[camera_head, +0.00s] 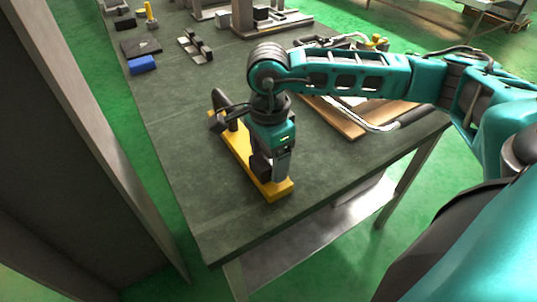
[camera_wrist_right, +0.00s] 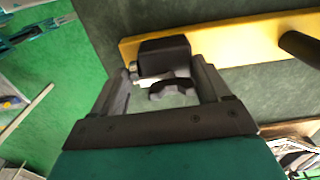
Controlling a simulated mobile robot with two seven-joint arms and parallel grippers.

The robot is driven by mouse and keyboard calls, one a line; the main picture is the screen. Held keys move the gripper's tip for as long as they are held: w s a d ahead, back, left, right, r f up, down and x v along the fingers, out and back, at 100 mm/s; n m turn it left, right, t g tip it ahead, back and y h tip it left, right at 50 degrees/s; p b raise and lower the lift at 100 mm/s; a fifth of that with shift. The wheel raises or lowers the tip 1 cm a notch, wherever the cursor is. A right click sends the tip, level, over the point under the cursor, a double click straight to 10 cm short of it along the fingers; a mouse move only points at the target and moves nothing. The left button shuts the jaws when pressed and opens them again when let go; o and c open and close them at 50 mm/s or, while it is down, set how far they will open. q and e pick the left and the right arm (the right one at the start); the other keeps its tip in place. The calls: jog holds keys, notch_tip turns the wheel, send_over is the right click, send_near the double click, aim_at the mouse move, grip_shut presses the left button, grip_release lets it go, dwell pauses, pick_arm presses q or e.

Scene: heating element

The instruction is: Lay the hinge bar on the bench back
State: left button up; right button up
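A long yellow bar (camera_head: 240,150) lies flat on the dark green bench top (camera_head: 185,160); I take it to be the hinge bar. It carries a dark block near its near end and a dark cylinder (camera_head: 221,97) at its far end. My right gripper (camera_head: 270,172) points down over the near end. In the right wrist view the yellow bar (camera_wrist_right: 232,38) runs past the fingertips. The gripper's fingers (camera_wrist_right: 158,72) stand apart, with the black block (camera_wrist_right: 164,54) between or just beyond their tips. Contact cannot be told. My left gripper is out of view.
A blue block (camera_head: 142,65), a dark plate (camera_head: 140,47) and small fixtures stand further back. The bench's front left is clear.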

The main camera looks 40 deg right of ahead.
jog(key=o, duration=0.4)
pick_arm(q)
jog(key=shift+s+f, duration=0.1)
pick_arm(e)
jog(key=shift+r, duration=0.15)
pick_arm(q)
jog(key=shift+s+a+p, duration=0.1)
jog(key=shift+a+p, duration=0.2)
jog(key=shift+p, duration=0.05)
pick_arm(e)
notch_tip(320, 180, up, 12)
jog(key=shift+f, duration=0.1)
